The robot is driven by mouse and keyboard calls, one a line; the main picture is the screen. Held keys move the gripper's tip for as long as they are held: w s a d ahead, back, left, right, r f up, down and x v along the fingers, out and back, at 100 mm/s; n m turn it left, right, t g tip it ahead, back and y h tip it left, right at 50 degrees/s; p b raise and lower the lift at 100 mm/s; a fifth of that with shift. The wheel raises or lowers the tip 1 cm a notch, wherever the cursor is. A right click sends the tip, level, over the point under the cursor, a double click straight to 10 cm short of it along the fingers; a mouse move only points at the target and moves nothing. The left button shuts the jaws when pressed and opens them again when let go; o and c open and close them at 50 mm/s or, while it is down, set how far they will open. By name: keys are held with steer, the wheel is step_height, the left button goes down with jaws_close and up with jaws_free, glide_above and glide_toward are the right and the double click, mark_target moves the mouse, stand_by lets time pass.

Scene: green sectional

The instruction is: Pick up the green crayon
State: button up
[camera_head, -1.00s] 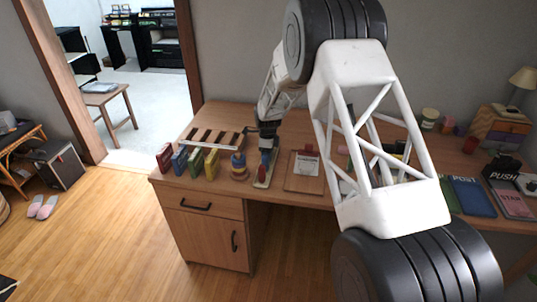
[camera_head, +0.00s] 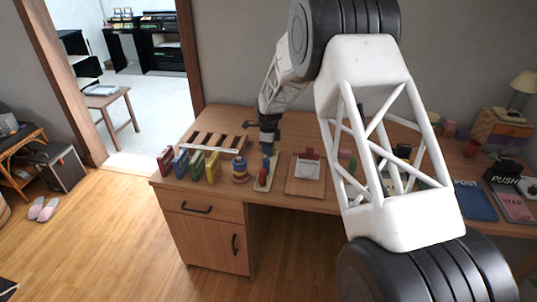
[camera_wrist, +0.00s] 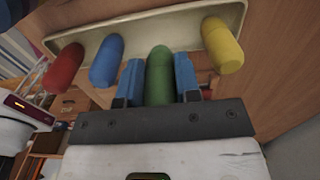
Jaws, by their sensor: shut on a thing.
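The green crayon (camera_wrist: 158,72) is between the two blue fingers of my gripper (camera_wrist: 158,80) in the wrist view, with a finger against each side. A cream holder (camera_wrist: 160,22) lies behind it, with a red crayon (camera_wrist: 64,68), a blue crayon (camera_wrist: 106,62) and a yellow crayon (camera_wrist: 222,46) in a row. I cannot tell whether the green crayon still touches the holder. In the head view my gripper (camera_head: 268,150) is over the far part of the holder (camera_head: 259,186) on the desk, and the green crayon is not clear there.
A ring stacker (camera_head: 239,170) and several coloured upright blocks (camera_head: 196,165) stand left of the holder. A slatted wooden rack (camera_head: 215,139) lies behind them. A clipboard (camera_head: 305,180) lies close on the right. The desk's front edge is near the holder.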

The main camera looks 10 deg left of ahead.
steer(key=shift+r, duration=2.75)
steer(key=s+d+f+n, duration=0.1)
steer(key=s+d+n, duration=0.1)
steer(key=d+n, duration=1)
steer(key=shift+s+d+n, duration=0.15)
steer(key=shift+d+n, duration=0.1)
steer(key=shift+n, duration=2.75)
steer(key=shift+f, duration=0.1)
